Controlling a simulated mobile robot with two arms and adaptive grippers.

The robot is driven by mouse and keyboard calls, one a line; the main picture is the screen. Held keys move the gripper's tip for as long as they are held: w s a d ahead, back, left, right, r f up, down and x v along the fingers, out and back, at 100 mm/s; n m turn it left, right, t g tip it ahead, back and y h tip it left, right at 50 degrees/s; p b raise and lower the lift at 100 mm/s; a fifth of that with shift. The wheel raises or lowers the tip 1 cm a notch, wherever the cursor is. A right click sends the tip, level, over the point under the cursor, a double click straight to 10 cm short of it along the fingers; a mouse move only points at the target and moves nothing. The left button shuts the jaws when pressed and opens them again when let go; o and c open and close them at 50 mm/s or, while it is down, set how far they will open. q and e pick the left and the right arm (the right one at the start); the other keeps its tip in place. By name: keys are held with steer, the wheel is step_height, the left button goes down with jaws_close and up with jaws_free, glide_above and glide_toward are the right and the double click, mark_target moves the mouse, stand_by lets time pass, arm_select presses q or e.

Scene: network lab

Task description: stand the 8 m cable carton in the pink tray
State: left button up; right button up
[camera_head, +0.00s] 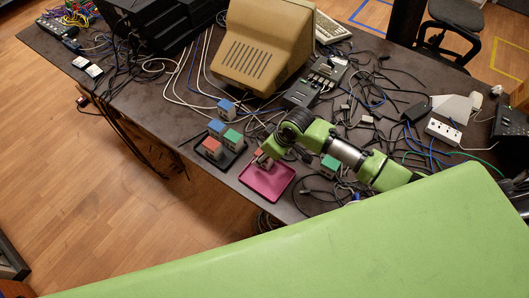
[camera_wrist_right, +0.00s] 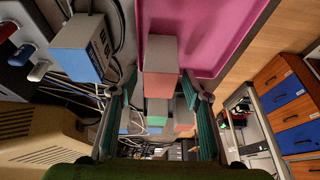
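The pink tray (camera_head: 268,181) lies at the table's front edge and also shows at the top of the right wrist view (camera_wrist_right: 225,35). My right gripper (camera_head: 262,158) is low at the tray's back left part. A red-and-grey carton (camera_wrist_right: 161,55) is between its fingertips, overlapping the tray in the picture. I cannot tell whether the fingers press on it or stand just clear. A red carton (camera_head: 211,148), a green one (camera_head: 231,138) and a blue one (camera_head: 217,127) stand on a dark holder left of the tray. My left gripper is not in view.
A blue carton (camera_head: 226,108) stands behind the holder, and a green carton (camera_head: 330,165) stands right of the tray. A beige monitor (camera_head: 262,50), a dark device (camera_head: 314,82) and loose cables crowd the table. A power strip (camera_head: 443,131) lies at the right.

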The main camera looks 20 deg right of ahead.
steer(key=shift+r, duration=0.3)
steer(key=v, duration=1.1)
steer(key=shift+r+b, duration=0.35)
steer(key=shift+b, duration=0.1)
